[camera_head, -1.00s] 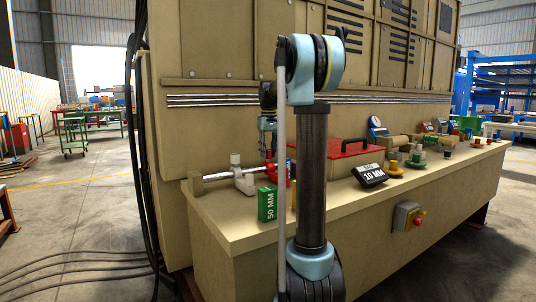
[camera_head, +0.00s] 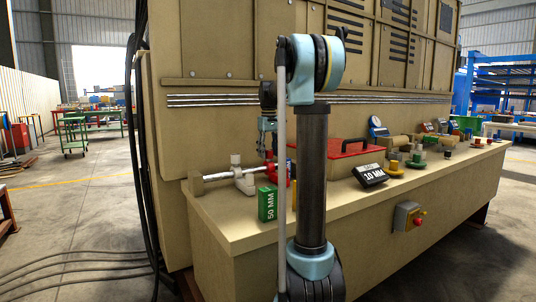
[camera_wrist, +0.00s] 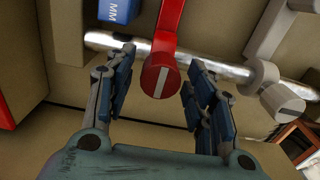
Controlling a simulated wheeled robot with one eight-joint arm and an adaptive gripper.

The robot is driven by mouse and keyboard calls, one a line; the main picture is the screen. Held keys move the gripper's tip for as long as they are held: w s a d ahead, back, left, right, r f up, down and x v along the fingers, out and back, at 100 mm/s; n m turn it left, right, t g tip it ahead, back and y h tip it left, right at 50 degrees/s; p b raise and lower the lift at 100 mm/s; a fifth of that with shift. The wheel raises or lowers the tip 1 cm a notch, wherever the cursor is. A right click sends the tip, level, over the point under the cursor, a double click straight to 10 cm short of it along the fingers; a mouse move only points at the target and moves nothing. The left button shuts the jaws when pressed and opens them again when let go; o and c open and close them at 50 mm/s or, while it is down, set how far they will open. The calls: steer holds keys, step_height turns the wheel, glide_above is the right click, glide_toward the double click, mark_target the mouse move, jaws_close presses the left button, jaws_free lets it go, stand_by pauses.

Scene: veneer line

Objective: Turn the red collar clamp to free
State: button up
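The red collar clamp (camera_wrist: 160,78) sits on a bright metal rod (camera_wrist: 220,70) in the wrist view. Its round knob faces the camera and has a white line running nearly up and down in the picture. My gripper (camera_wrist: 163,90) is open, with one finger on each side of the knob and a visible gap on both sides. In the head view the red clamp (camera_head: 271,172) is small and partly hidden behind my arm, with my gripper (camera_head: 267,148) just above it.
A whitish clamp (camera_head: 240,177) sits on the same rod, left of the red one. A green 50 MM block (camera_head: 267,204) stands at the front edge.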

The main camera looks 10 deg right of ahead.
mark_target(269, 150)
steer(key=shift+r, duration=0.1)
step_height(269, 150, up, 12)
stand_by(0.8)
